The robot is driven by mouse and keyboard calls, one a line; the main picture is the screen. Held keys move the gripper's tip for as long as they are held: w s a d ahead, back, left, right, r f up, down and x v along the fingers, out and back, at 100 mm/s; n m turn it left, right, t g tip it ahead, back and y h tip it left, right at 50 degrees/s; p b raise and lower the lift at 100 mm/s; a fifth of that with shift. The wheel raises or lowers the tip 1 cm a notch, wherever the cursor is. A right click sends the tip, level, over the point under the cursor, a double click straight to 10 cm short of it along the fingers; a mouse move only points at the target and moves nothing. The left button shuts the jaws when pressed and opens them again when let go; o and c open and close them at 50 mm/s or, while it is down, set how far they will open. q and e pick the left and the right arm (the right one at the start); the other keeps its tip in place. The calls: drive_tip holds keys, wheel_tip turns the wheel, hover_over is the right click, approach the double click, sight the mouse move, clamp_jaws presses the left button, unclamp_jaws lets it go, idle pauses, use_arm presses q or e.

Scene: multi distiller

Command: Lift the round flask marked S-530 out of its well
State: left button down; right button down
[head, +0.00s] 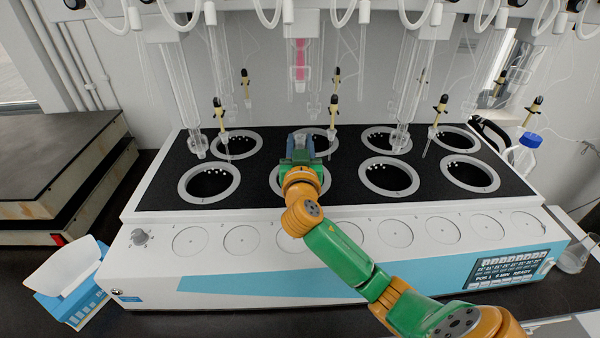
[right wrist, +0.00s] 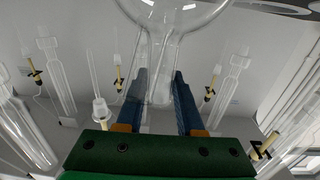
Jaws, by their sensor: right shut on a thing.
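A clear glass flask (right wrist: 168,38) shows in the right wrist view, its round body at the top edge and its neck running down between the blue fingers. No S-530 mark is legible. My right gripper (right wrist: 160,78) is shut on the flask's neck; in the head view the gripper (head: 301,150) is above the second front-row well from the left, whose pale ring (head: 274,183) shows partly. The arm and gripper hide most of the flask there, so I cannot tell how deep it sits. My left gripper is not in view.
The distiller's black top (head: 342,186) has several other ringed wells. Glass tubes (head: 181,95) and yellow-black clamps (head: 334,105) hang close behind and beside the gripper. A blue-white box (head: 73,285) stands left; a blue-capped bottle (head: 527,150) stands right.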

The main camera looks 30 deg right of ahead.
wheel_tip(320, 180, up, 6)
drive_tip(key=p, duration=0.4)
drive_tip(key=shift+r+p, duration=0.2)
drive_tip(key=shift+p, duration=0.15)
